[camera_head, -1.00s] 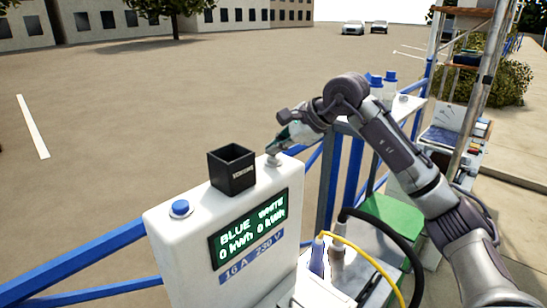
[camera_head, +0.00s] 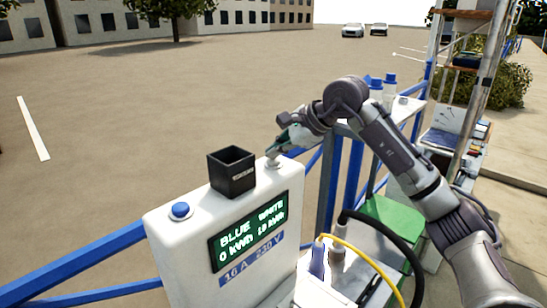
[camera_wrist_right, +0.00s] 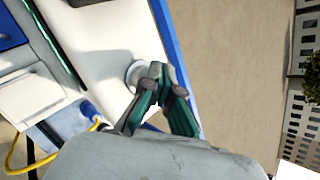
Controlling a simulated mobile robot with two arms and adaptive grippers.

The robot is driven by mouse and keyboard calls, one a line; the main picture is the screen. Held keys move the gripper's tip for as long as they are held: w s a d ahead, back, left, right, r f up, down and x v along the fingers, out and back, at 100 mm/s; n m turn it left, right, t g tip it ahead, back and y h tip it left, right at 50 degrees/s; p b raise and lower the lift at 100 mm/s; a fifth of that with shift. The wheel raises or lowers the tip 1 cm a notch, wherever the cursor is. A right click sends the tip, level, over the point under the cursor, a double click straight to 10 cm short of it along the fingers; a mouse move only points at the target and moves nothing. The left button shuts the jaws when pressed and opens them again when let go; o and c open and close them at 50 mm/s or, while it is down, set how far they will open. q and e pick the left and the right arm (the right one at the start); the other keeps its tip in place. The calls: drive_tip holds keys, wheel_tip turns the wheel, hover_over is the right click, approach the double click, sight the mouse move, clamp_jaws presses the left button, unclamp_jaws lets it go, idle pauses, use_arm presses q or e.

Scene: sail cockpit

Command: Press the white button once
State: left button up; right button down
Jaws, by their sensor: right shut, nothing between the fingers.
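The white button (camera_head: 273,162) sits on top of the white charging post (camera_head: 180,255), at the right end of its top. My right gripper (camera_head: 277,149) is shut and empty, with its fingertips right above the button. In the right wrist view, the round button (camera_wrist_right: 133,74) shows partly behind the shut fingertips (camera_wrist_right: 158,76); I cannot tell whether they touch it. The post's display (camera_head: 249,231) reads 0 kWh under BLUE and a non-zero kWh figure, hard to read, under WHITE. My left gripper is not in view.
A blue button (camera_head: 180,210) is at the left end of the post's top. A black open box (camera_head: 232,174) stands between the buttons. A blue railing (camera_head: 80,299) runs behind the post. Yellow and black cables hang at the right.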

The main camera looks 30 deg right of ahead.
sight(276, 160)
drive_tip(key=shift+r+p, duration=0.45)
drive_tip(key=shift+r, duration=0.25)
wheel_tip(276, 160, up, 5)
drive_tip(key=p, duration=0.4)
idle(0.7)
